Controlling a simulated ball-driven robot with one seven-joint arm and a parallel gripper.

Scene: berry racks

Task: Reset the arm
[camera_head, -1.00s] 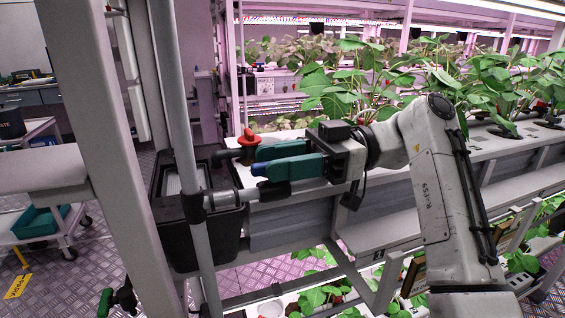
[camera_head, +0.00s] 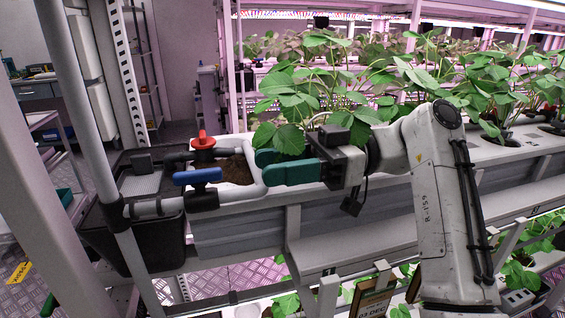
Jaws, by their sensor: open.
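My arm rises at the right of the head view and bends left at its elbow. The fingers are in front of the near end of the white planting rack (camera_head: 385,190). Their tips appear close to the grey pipe loop with a red valve handle (camera_head: 203,142) and a blue valve handle (camera_head: 197,177). I cannot tell whether they touch it.
A black tank (camera_head: 135,240) stands at the left below the pipes. A grey post (camera_head: 92,130) rises in front of it. Leafy plants (camera_head: 320,95) grow along the rack behind my gripper. A lower shelf with more plants (camera_head: 535,240) lies beneath. Patterned floor shows at lower left.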

